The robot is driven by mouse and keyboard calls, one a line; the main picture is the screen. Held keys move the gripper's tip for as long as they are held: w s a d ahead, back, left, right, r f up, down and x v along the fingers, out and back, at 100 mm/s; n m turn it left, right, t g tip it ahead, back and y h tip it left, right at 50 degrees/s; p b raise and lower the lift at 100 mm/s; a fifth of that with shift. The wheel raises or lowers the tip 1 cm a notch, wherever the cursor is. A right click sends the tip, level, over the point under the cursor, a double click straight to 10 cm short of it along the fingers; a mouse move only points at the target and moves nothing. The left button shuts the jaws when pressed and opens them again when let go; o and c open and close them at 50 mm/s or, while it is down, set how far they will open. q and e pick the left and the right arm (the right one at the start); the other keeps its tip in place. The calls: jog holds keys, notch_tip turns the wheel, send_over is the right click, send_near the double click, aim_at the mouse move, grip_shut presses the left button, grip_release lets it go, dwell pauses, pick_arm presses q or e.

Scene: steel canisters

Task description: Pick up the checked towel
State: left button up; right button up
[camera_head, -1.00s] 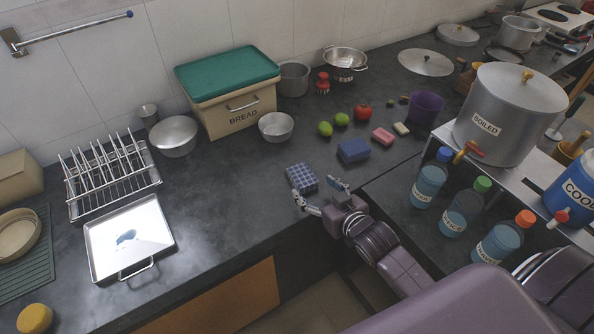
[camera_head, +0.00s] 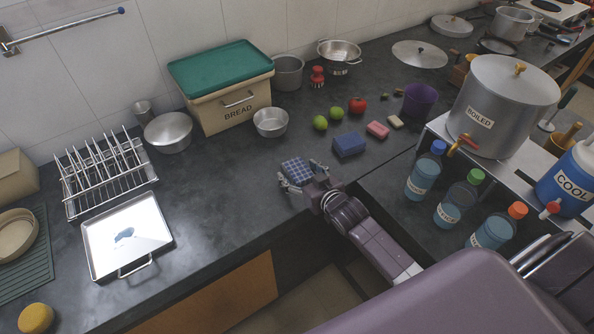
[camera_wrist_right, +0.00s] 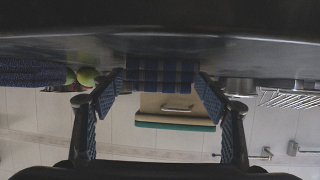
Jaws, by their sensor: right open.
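The checked towel (camera_head: 297,169) is a small folded blue block with light lines, lying on the dark counter near its front edge. My right gripper (camera_head: 304,180) is at the towel, with its fingers on either side of it. In the right wrist view, which is upside down, the towel (camera_wrist_right: 161,74) sits between the two open fingers (camera_wrist_right: 160,95), and gaps show on both sides. A plain blue folded cloth (camera_head: 349,144) lies to the right of the towel. My left gripper is not in view.
A pink block (camera_head: 377,129), limes (camera_head: 320,123) and a red tomato (camera_head: 357,105) lie behind. A metal bowl (camera_head: 270,122) and the bread bin (camera_head: 237,110) stand farther back. Left of the towel the counter (camera_head: 225,190) is clear up to the tray (camera_head: 88,262).

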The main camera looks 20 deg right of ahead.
aim_at(299, 171)
jog(key=shift+c, duration=0.3)
jog(key=c, duration=1.2)
jog(key=shift+r, duration=0.1)
notch_tip(299, 171, up, 20)
jog(key=shift+f, duration=0.1)
